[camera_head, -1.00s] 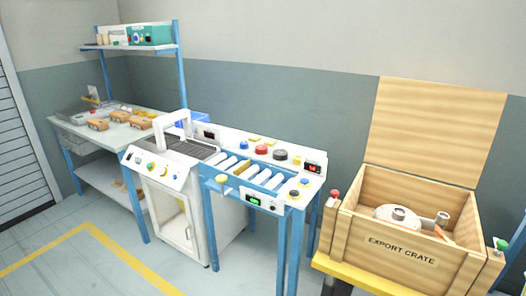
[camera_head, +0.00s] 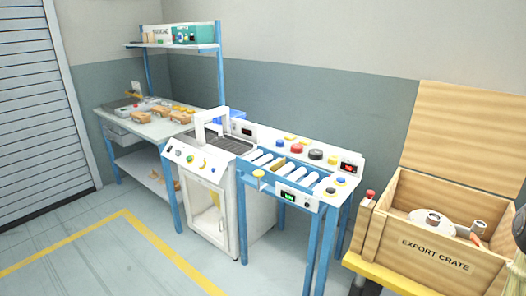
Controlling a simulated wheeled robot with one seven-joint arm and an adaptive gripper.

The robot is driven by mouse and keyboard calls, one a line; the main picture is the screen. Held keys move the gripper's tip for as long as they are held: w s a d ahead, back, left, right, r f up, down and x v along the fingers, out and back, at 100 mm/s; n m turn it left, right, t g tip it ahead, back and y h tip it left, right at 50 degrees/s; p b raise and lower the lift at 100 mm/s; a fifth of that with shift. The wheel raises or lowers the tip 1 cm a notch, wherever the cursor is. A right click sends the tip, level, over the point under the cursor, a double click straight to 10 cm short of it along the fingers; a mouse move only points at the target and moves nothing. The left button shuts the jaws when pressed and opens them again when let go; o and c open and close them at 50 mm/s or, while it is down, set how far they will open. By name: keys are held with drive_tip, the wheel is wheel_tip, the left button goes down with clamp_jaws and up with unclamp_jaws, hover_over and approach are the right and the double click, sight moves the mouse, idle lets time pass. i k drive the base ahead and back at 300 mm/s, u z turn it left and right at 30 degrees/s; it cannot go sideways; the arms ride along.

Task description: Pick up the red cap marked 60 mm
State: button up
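A round red cap (camera_head: 296,149) sits on the white back ledge of the roller bench (camera_head: 350,187), to the left of a black round cap (camera_head: 316,154). Any size marking on it is too small to read, so I cannot tell whether it is the 60 mm one. My gripper is not in view.
Yellow and blue round pieces also lie on the bench, including a blue one (camera_head: 340,182). A white machine (camera_head: 205,200) adjoins it on the left. An open wooden export crate (camera_head: 435,257) stands at right. Floor (camera_head: 110,262) in front left is clear.

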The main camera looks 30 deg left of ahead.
sight(297, 149)
drive_tip(key=u, duration=0.2)
drive_tip(key=k, duration=0.35)
drive_tip(key=u, duration=1.7)
drive_tip(key=i, duration=2.15)
drive_tip(key=z, duration=1.05)
drive_tip(key=i, duration=0.55)
drive_tip(key=z, duration=0.65)
